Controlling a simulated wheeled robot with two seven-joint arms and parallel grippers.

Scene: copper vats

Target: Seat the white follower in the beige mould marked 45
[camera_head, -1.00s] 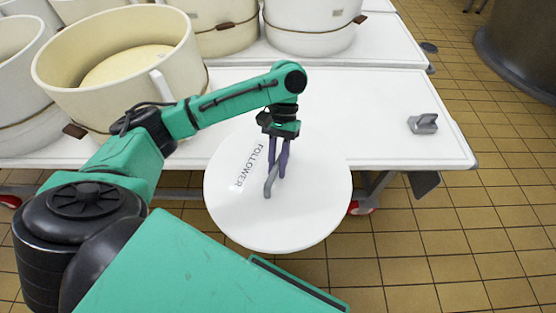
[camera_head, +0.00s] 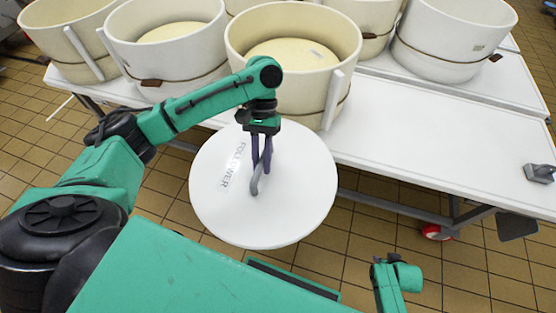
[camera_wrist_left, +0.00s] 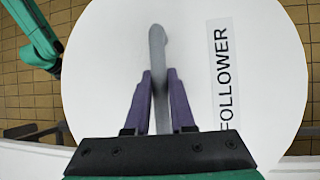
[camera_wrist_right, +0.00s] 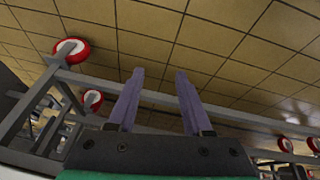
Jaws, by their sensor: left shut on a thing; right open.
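The white follower (camera_head: 300,190) is a round disc lettered FOLLOWER with a grey bar handle (camera_head: 256,184). My left gripper (camera_head: 261,168) is shut on that handle and holds the disc up in front of the white table. In the left wrist view the fingers (camera_wrist_left: 159,78) pinch the handle (camera_wrist_left: 157,45) above the follower (camera_wrist_left: 110,70). Several beige moulds stand on the tables. The nearest mould (camera_head: 340,50) is open, with a pale yellow surface inside, just behind my left gripper. I cannot read a 45 on any. My right gripper (camera_wrist_right: 158,78) is open and empty.
The white table (camera_head: 420,140) is bare right of the nearest mould, except for a grey metal piece (camera_head: 540,173) at its right end. A second table with moulds stands behind. Red-wheeled table legs (camera_wrist_right: 70,50) show in the right wrist view. Tiled floor lies in front.

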